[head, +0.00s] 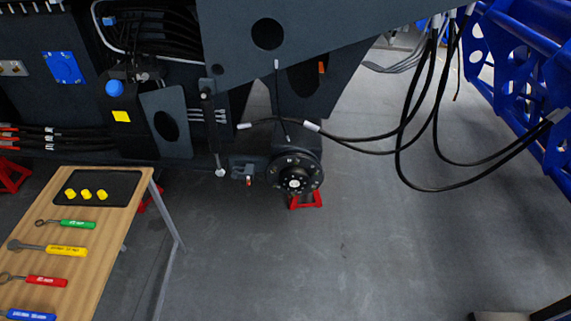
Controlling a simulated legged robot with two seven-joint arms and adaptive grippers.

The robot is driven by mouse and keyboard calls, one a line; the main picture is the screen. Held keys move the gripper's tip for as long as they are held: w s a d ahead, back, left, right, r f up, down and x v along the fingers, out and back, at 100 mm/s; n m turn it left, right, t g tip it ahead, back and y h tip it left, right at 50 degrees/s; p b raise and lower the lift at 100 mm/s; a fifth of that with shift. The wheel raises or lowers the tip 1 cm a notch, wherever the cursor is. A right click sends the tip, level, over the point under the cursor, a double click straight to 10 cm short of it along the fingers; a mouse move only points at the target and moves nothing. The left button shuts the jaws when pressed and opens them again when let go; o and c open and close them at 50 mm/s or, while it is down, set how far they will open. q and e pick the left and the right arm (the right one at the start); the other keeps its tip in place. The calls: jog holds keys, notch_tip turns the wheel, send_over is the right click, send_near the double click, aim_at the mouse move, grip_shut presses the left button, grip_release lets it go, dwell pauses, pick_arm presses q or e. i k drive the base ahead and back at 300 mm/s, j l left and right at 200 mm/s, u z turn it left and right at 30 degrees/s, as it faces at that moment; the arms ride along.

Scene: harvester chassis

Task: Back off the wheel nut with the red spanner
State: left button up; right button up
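The red-handled spanner (46,281) lies on the wooden table at the lower left, its metal ring end pointing left. The dark round wheel hub (299,160) is under the chassis near the middle, with several small studs or nuts around its face and a pale centre (294,184). I cannot tell single nuts apart well at this size. The spanner is well apart from the hub. Neither of my grippers shows in the head view.
Green (77,224), yellow (66,250) and blue (32,315) spanners share the table (118,240). A black tray (126,183) holds yellow pieces. A red stand (306,199) is below the hub. Black hoses (398,150) hang at right. The middle floor is clear. Dark objects edge the bottom right corner.

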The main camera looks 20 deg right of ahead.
aim_at(32, 280)
jog(key=i+l, duration=0.2)
jog(key=i+l+z, duration=0.1)
jog(key=l, duration=0.35)
jog(key=u, duration=2.15)
jog(key=l, duration=0.1)
